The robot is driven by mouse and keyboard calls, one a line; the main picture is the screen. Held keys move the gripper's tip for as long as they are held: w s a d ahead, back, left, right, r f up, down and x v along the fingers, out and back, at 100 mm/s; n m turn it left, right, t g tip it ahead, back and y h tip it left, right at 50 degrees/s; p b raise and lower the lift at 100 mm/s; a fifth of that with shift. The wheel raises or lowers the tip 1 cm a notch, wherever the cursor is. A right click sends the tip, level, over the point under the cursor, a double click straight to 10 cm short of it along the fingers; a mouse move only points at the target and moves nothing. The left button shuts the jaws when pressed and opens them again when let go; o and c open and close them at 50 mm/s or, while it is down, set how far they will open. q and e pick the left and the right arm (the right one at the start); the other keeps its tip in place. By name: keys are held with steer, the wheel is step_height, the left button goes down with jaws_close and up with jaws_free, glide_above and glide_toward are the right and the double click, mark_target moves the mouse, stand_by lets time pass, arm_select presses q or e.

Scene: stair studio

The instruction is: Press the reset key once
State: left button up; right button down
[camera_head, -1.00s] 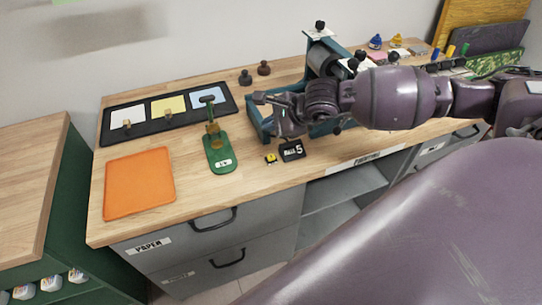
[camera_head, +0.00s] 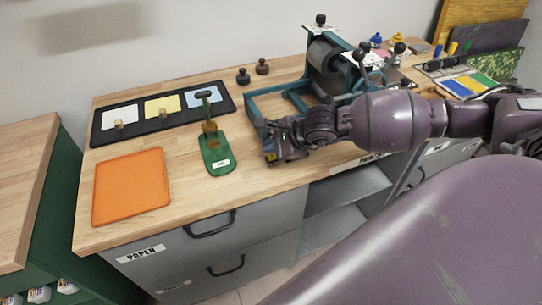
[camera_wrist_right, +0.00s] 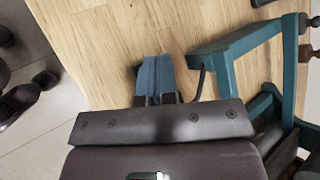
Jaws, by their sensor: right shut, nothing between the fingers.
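My right gripper (camera_head: 270,153) is shut and empty, pointing down at the front of the bench, just right of the green stapler-like tool. In the right wrist view its blue-grey fingers (camera_wrist_right: 154,78) are together over the wood. The small black counter and the little yellow-topped key beside it, which stood at this spot, are now mostly or wholly covered by the gripper. I cannot tell whether the fingertips touch the key. My left gripper is not in view.
A blue-green press frame (camera_head: 262,109) stands close behind the right gripper; it also shows in the wrist view (camera_wrist_right: 232,45). A green-based tool (camera_head: 217,165), an orange mat (camera_head: 131,187) and a black tray (camera_head: 186,123) with coloured pads lie left. Bare wood lies between.

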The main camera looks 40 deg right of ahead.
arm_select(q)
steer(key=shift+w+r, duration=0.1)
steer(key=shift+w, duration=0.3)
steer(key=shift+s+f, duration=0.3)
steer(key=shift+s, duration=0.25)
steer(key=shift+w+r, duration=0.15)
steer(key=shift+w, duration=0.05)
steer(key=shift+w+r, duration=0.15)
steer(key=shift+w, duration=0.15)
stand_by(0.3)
arm_select(e)
steer(key=shift+f, duration=0.45)
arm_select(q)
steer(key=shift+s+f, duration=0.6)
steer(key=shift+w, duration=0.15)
